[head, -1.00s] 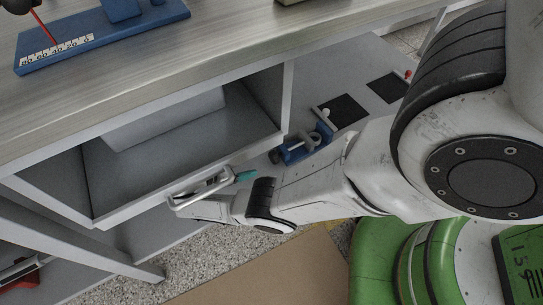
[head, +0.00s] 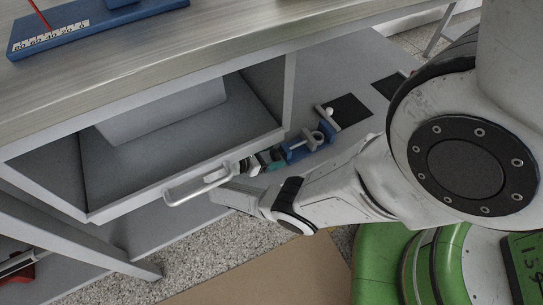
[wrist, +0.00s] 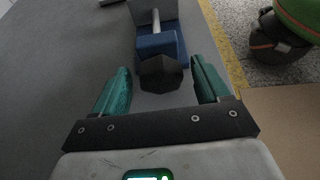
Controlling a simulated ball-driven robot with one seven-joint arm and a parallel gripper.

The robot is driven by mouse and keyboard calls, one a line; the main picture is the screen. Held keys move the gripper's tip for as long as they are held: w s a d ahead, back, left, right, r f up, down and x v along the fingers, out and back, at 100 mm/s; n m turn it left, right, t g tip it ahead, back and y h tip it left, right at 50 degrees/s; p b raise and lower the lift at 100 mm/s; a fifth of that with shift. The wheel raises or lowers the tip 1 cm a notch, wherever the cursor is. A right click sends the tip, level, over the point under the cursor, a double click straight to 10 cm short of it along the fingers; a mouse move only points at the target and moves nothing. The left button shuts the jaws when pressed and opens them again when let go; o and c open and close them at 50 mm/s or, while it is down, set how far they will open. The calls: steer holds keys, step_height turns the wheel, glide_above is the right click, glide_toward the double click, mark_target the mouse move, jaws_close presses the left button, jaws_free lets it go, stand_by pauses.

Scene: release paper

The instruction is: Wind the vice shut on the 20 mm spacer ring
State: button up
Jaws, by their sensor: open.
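The blue vice (head: 306,147) stands on the grey lower shelf in the head view. A grey rounded piece (head: 317,137) shows at it, but I cannot tell whether this is the spacer ring. In the wrist view the vice's blue body (wrist: 158,45) lies ahead, with a grey screw rod (wrist: 155,20) behind it and a dark faceted knob (wrist: 161,74) in front. My gripper (wrist: 161,87) is open, its teal fingers on either side of the knob with gaps visible.
An open drawer (head: 125,208) with a pale bar handle (head: 200,184) is close left of my gripper. Dark square patches (head: 349,110) lie on the shelf beyond the vice. The workbench top (head: 190,50) is above.

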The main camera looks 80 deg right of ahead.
steer(key=shift+c, duration=0.3)
steer(key=c, duration=1)
steer(key=shift+o, duration=0.2)
steer(key=shift+s+m+p, duration=0.1)
steer(key=shift+m+p, duration=0.2)
steer(key=shift+a+r+m+t+h+p, duration=0.1)
steer(key=shift+m+t+h+p, duration=0.2)
steer(key=shift+m+h, duration=0.1)
steer(key=shift+s+a+m+t+h, duration=0.1)
steer(key=shift+m+t+h, duration=0.35)
steer(key=shift+m, duration=0.45)
steer(key=m+h, duration=0.1)
steer(key=m+b, duration=0.1)
steer(key=m, duration=0.1)
steer(key=shift+s+a+f+t+h, duration=0.1)
steer(key=shift+f+t+h, duration=0.15)
steer(key=shift+f+h, duration=0.1)
steer(key=shift+m+h+b, duration=0.45)
steer(key=shift+m+h, duration=0.05)
steer(key=shift+m, duration=0.2)
